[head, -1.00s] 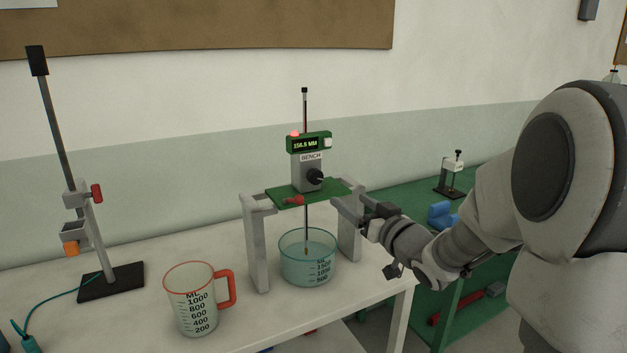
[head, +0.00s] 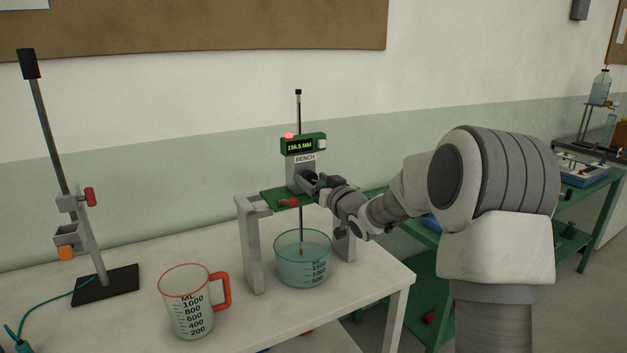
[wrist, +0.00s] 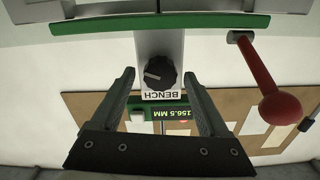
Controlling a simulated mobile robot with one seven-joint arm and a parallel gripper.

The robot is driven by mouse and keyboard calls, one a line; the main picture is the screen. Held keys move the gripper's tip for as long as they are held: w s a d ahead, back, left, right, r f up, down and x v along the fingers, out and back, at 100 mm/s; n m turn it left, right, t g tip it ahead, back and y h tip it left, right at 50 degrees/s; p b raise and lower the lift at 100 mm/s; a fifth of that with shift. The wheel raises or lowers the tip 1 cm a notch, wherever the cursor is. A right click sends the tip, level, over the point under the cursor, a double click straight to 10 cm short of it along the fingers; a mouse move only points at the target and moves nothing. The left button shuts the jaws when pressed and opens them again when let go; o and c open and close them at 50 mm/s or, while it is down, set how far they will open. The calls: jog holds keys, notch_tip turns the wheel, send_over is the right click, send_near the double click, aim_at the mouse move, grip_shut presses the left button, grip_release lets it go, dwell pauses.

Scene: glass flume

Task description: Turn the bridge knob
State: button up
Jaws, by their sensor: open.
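The bridge knob is a black ribbed knob (wrist: 159,73) on the grey block labelled BENCH. In the wrist view it sits beyond and between my fingertips. My gripper (wrist: 160,88) is open, one finger on each side of the block, and no contact with the knob shows. In the head view my gripper (head: 318,184) is at the block's right side and hides most of the knob. The green display (head: 303,144) above reads 156.5 MM, with a red light on top. A thin rod runs down from the block into a glass bowl of bluish liquid (head: 302,265).
The grey bridge frame (head: 249,240) with a green plate stands over the bowl. A red-ended lever (wrist: 280,108) juts out beside the block. A measuring jug (head: 191,305) and a clamp stand (head: 100,285) are on the left. A green bench (head: 425,272) is behind my arm.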

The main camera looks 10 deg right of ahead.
grip_shut()
dwell(0.4)
jog(key=shift+f+b, duration=0.15)
jog(key=shift+b, duration=0.25)
jog(key=shift+f+n+b, duration=0.1)
jog(key=shift+n+b, duration=0.6)
jog(key=shift+b, duration=0.15)
jog(key=shift+n, duration=0.3)
jog(key=shift+r, duration=0.2)
grip_release()
